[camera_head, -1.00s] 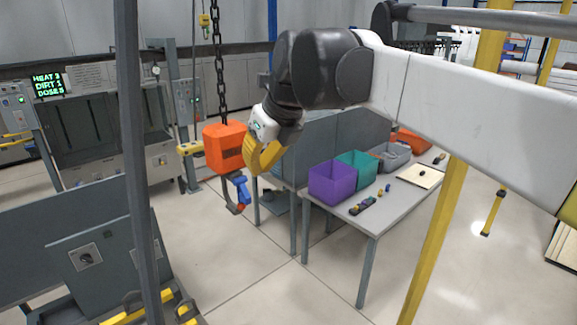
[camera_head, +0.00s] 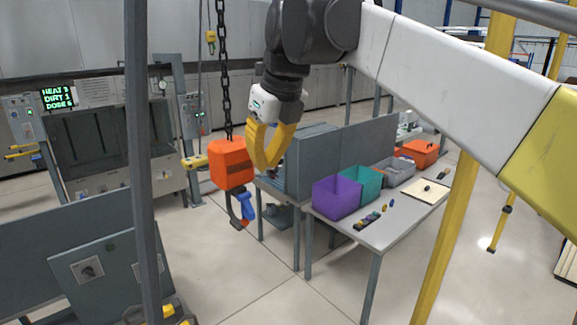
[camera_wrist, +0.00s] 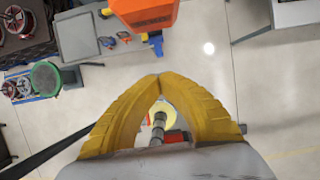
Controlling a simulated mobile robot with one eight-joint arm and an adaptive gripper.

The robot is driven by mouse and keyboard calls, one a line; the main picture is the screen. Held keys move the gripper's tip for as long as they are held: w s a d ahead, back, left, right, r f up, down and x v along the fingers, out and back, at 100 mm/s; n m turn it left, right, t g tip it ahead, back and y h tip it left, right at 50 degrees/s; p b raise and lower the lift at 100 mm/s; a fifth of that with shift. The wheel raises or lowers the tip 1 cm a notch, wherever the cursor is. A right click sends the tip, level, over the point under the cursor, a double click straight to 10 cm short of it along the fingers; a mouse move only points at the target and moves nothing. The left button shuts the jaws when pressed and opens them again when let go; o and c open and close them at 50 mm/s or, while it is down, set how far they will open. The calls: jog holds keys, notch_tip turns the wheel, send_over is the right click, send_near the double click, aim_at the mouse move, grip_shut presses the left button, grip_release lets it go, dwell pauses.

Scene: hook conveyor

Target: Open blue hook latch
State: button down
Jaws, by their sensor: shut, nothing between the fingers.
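The orange hook block (camera_head: 231,163) hangs on a dark chain (camera_head: 225,75) in the head view. Below it hang a grey hook (camera_head: 234,212) and the blue latch (camera_head: 248,211), which lies along the hook's right side. I cannot tell whether the latch is open. My gripper (camera_head: 268,168) has yellow fingers pointing down, just right of the block and above the latch in the picture. In the wrist view the fingertips meet (camera_wrist: 160,76), shut and empty. The orange block (camera_wrist: 147,12) is at the top edge there, ahead of the fingertips.
A grey table (camera_head: 390,230) at right bears purple (camera_head: 338,197), teal and grey bins and small parts. A grey partition (camera_head: 368,143) stands behind my gripper. A dark post (camera_head: 138,160) and a yellow post (camera_head: 450,220) cross the view. Open floor lies below the hook.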

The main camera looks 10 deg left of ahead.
jog(key=shift+r, duration=0.1)
notch_tip(320, 180, up, 7)
jog(key=h, duration=0.1)
jog(key=shift+s+d+r+g, duration=0.15)
jog(key=shift+s+d+g, duration=0.15)
jog(key=shift+g, duration=0.1)
dwell(0.9)
jog(key=c, duration=1.3)
grip_release()
jog(key=shift+c, duration=0.2)
